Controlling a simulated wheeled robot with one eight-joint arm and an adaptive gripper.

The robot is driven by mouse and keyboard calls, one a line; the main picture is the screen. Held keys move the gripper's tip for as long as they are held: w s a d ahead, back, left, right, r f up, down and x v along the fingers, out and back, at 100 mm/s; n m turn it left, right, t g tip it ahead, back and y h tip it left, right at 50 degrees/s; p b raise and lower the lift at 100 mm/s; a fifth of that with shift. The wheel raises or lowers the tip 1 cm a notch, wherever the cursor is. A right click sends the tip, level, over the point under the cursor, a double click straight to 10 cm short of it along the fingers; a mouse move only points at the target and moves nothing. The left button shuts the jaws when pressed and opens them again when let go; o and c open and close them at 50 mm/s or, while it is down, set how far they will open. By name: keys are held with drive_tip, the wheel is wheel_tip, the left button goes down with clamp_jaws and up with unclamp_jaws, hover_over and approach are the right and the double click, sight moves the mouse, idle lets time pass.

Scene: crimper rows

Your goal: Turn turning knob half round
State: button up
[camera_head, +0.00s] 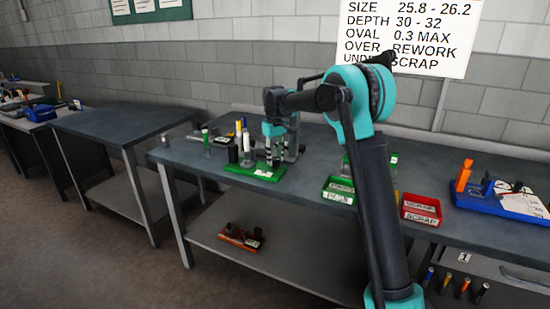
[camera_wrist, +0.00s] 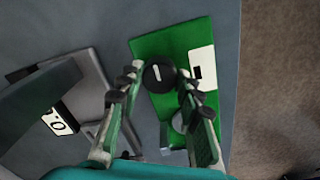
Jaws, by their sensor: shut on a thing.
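The turning knob (camera_wrist: 158,79) is a round black cap with a white mark, seen from above in the wrist view. It sits over the green base plate (camera_wrist: 150,50), which also shows on the bench in the head view (camera_head: 240,170). My gripper (camera_wrist: 160,75) points down with one finger on each side of the knob, shut on it. The white mark stays visible between the fingertips. In the head view my gripper (camera_head: 273,150) is over the green plate, and I cannot make out the knob there.
A grey press-like stand (camera_head: 292,142) is close beside my gripper. A green tray (camera_head: 339,190), a red scrap tray (camera_head: 421,209) and a blue tool holder (camera_head: 505,202) are to the right.

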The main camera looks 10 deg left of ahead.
sight(274, 159)
drive_tip(key=m, duration=0.4)
drive_tip(key=shift+m, duration=0.3)
drive_tip(key=m, duration=0.4)
drive_tip(key=shift+m, duration=0.3)
drive_tip(key=m, duration=0.4)
drive_tip(key=shift+a+m, duration=0.1)
drive_tip(key=shift+m, duration=2.4)
drive_tip(key=o, duration=1.2)
drive_tip(key=shift+c, duration=0.2)
drive_tip(key=shift+r, duration=0.15)
wheel_tip(274, 159, up, 12)
drive_tip(key=shift+w, duration=0.15)
